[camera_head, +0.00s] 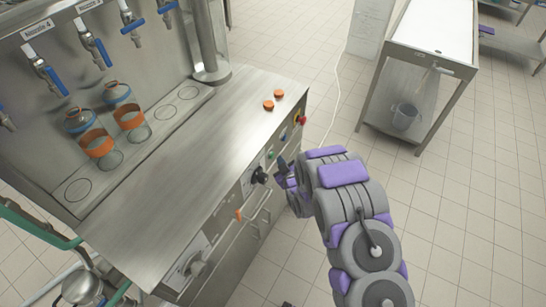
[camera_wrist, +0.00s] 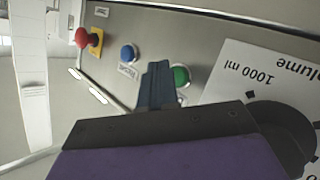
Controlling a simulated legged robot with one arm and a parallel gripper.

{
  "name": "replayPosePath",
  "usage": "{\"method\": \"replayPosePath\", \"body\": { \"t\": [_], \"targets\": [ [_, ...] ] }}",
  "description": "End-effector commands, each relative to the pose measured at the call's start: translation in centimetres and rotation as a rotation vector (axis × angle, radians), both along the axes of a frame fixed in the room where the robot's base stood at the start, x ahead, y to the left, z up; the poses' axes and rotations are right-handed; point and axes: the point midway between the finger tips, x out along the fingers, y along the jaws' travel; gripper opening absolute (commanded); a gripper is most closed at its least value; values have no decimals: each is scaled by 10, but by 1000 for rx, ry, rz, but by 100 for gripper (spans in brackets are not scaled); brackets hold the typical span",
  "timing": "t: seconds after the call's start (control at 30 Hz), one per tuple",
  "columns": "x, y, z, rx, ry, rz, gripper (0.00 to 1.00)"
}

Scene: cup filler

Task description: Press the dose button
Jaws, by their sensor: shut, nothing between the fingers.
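The machine's front panel carries a green button (camera_wrist: 181,76), also in the head view (camera_head: 271,154), and a blue button (camera_wrist: 127,53), also in the head view (camera_head: 284,136). My gripper (camera_wrist: 157,68) is shut and empty. Its tips are at the panel, between the two buttons in the wrist view and overlapping the green one's edge. I cannot tell whether they touch it. In the head view my gripper (camera_head: 281,164) is at the panel, partly hidden by my arm.
A red emergency stop (camera_wrist: 82,37) sits on yellow beyond the blue button. A black knob (camera_wrist: 283,125) with a volume label (camera_wrist: 262,78) is on the other side. Orange caps (camera_head: 268,105) lie on the counter (camera_head: 200,150). A steel table (camera_head: 432,35) stands right.

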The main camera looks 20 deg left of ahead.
Motion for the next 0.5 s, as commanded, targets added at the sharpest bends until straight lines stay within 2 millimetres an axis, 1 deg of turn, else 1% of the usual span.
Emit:
{"method": "replayPosePath", "body": {
  "t": [0.27, 0.5],
  "targets": [
    [0, 0, 0, 0, 0, 0, 0],
    [0, 6, 2, -1, -1, 0, 0]
  ]
}}
